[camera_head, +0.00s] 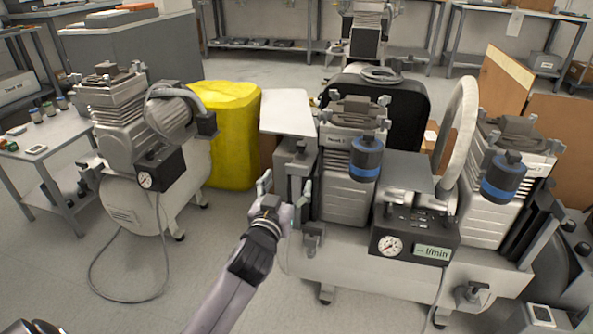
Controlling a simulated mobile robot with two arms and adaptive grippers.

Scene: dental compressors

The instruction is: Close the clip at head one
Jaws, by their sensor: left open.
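The twin-head compressor stands at the centre right on a pale tank (340,270). Its left ribbed head (345,185) carries a small label that seems to read head one. A dark canister with a blue band (366,160) sits on that head's front right. A grey upright bracket (293,165) stands at the head's left side. I cannot make out the clip or whether it is open or closed. My left gripper (285,184) is open and empty, its fingers up in front of the bracket; contact is unclear. My right gripper is not in view.
A second head (500,205) with a blue-banded canister (503,177) stands at the right. A gauge box (415,243) sits between the heads. Another compressor (125,150) and a yellow bin (228,130) stand at the left. Grey floor (215,240) is clear between the compressors.

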